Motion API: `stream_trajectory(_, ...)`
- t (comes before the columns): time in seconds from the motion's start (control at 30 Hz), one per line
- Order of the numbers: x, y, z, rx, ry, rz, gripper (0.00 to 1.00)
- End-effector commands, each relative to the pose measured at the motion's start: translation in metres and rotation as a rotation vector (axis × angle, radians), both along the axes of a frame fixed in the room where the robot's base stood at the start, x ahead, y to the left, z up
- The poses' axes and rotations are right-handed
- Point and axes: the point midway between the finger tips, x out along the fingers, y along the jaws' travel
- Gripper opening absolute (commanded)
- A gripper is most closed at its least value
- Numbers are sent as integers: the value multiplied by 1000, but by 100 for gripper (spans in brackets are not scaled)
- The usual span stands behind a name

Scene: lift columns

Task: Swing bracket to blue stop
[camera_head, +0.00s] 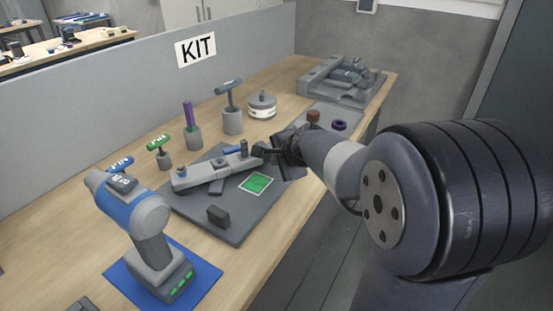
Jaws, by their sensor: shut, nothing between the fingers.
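The bracket (208,174) is a light grey bar lying across a dark grey base plate (247,211), with round pegs on top. A small blue piece (232,149), which looks like the blue stop, is just behind the bracket's right part; I cannot tell whether they touch. A dark grey block (218,215) stands at the plate's front. A green square with a pale border (257,183) is on the plate. My gripper (261,152) is shut and empty at the bracket's right end; contact is unclear. My wrist and arm come in from the right.
Behind the plate stand a green-handled tool (158,143), a purple tool (189,117) and a grey T-handled tool (230,95) in holders, and a round canister (262,104). A blue drill (137,215) stands front left on a blue mat (203,290). A grey partition (120,115) runs behind.

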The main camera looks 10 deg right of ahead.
Motion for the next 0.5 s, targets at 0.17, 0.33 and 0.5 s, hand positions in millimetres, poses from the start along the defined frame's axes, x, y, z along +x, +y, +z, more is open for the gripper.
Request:
stream_trajectory(0.17,1,0,0,0,0,0,0)
stream_trajectory(0.33,1,0,0,0,0,0,0)
stream_trajectory(0.5,12,1,1,0,1,1,0)
